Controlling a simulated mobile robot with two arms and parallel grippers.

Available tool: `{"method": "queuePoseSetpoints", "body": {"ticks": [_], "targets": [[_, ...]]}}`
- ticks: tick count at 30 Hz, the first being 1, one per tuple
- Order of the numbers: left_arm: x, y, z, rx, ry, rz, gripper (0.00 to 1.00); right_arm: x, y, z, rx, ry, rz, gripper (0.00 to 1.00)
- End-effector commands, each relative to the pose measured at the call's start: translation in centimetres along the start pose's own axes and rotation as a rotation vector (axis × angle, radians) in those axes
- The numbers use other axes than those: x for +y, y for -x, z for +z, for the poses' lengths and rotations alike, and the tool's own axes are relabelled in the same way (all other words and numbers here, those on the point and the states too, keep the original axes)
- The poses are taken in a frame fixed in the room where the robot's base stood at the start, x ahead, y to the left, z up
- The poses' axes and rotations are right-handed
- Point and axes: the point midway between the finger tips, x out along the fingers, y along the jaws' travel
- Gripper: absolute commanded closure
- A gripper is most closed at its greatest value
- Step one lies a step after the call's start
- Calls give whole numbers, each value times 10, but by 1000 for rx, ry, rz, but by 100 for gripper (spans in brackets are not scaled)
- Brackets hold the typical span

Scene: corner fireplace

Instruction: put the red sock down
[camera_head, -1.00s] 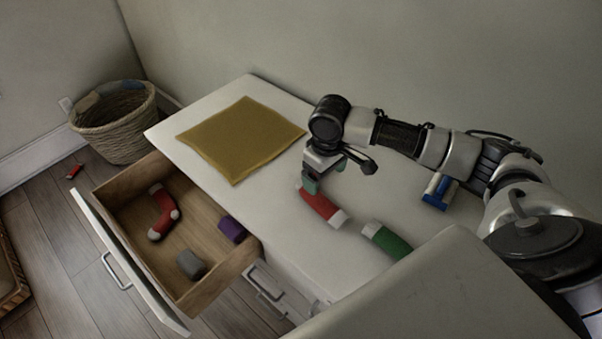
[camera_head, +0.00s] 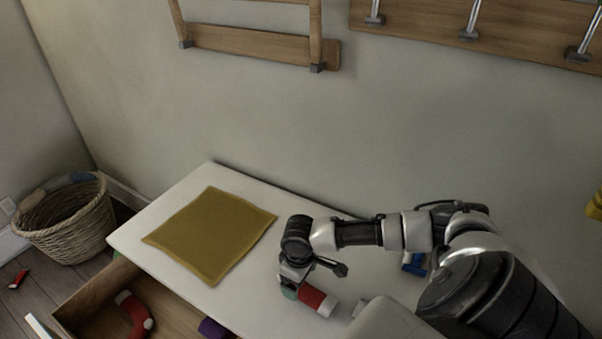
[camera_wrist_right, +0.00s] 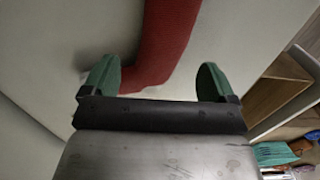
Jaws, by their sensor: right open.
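The red sock (camera_head: 317,301) with a white end lies on the white dresser top (camera_head: 165,222). In the right wrist view the sock (camera_wrist_right: 166,40) runs between and beyond the two green fingertips. My right gripper (camera_head: 287,290) is low over the sock; in the wrist view its fingers (camera_wrist_right: 156,80) are spread wide, with gaps beside the sock. Part of the sock is hidden behind the gripper in the head view. Another red sock (camera_head: 136,313) with white ends lies in the open drawer (camera_head: 88,294). My left gripper is not in view.
A mustard cloth (camera_head: 212,233) lies flat on the dresser top. A purple roll (camera_head: 213,328) is in the drawer. A wicker basket (camera_head: 70,225) and a small red item (camera_head: 18,280) are on the floor. A wooden rack (camera_head: 250,45) hangs on the wall above.

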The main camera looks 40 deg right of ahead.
Motion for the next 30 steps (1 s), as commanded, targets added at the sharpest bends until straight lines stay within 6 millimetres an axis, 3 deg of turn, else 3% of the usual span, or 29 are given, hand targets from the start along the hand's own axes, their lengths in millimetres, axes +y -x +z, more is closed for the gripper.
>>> {"method": "queuePoseSetpoints", "body": {"ticks": [7,15,26,30], "targets": [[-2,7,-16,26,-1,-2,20,0,-33,4,-2,0,-1,12],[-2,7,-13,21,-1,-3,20,0,-37,4,-1,1,1,12],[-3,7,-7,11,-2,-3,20,0,-37,4,-1,1,1,66],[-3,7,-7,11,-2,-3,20,0,-36,4,-1,1,1,70]]}}
